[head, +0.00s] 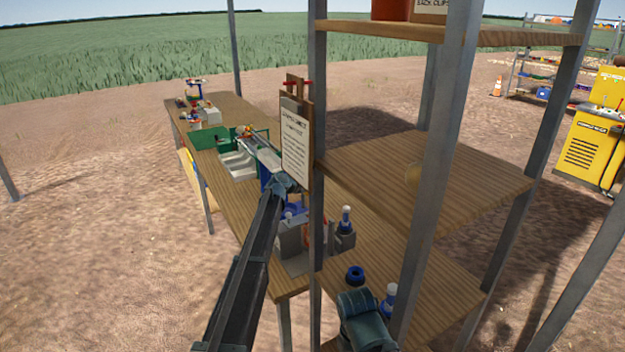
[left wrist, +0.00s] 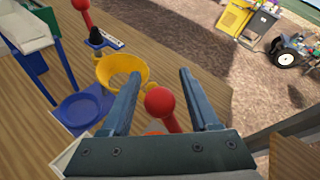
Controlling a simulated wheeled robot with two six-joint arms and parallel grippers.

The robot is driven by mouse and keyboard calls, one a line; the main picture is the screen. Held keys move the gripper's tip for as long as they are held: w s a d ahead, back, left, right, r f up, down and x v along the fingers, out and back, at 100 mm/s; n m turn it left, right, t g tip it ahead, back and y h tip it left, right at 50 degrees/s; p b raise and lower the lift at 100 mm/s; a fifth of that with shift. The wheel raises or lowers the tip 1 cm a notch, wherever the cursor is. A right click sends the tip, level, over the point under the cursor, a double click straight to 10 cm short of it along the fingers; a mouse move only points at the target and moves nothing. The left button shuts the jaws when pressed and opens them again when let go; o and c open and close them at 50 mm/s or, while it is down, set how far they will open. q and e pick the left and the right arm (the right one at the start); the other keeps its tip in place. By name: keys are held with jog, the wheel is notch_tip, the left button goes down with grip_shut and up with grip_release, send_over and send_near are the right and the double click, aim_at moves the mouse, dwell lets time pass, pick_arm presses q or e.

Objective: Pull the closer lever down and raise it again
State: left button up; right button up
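In the left wrist view, a lever with a red ball knob (left wrist: 159,102) stands between the two fingers of my left gripper (left wrist: 159,76). The gripper is open, with a gap showing on each side of the knob. The lower part of the lever is hidden behind the gripper's body. A second red knob (left wrist: 80,6) shows farther off at the top left. In the head view, my left arm reaches over the long table, and its fingers cannot be made out. A teal part of my right arm (head: 362,318) shows at the bottom; its fingers are hidden.
A yellow ring-shaped funnel (left wrist: 122,70) and a blue round holder (left wrist: 80,108) are close to my left gripper. A wooden board with a paper sign (head: 295,140) and a shelf post (head: 318,150) stand beside my left arm. The wooden shelf (head: 430,165) is mostly bare.

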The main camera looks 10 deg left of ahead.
dwell(0.3)
pick_arm(q)
jog(key=p+v, duration=0.4)
jog(key=v, duration=0.9)
jog(key=shift+s+a, duration=0.2)
jog(key=shift+s, duration=0.15)
jog(key=shift+r, duration=0.1)
